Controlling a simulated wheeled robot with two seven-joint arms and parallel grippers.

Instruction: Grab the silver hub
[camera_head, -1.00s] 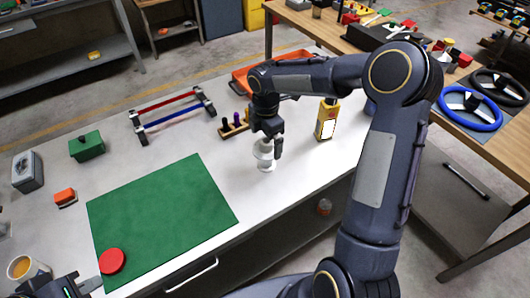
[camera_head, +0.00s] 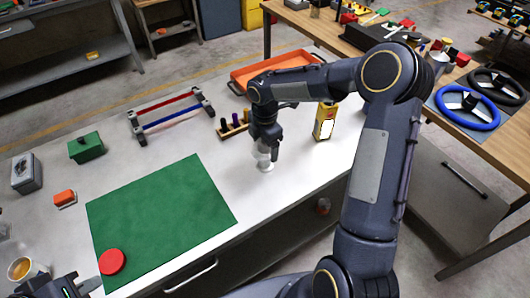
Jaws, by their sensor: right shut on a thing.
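The silver hub (camera_head: 265,166) stands on the white tabletop, right of the green mat. It looks pale and shiny, and its upper part is hidden by my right gripper (camera_head: 267,153). My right gripper points down from above and is shut on the hub. My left gripper (camera_head: 89,286) shows only in part at the bottom left corner, next to the mat's near left edge. Whether its fingers are apart does not show.
The green mat (camera_head: 165,220) carries a red disc (camera_head: 112,262). A peg rack (camera_head: 234,128), a yellow bottle (camera_head: 325,121) and an orange tray (camera_head: 272,71) stand near my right gripper. A frame with red and blue bars (camera_head: 172,115) lies further left.

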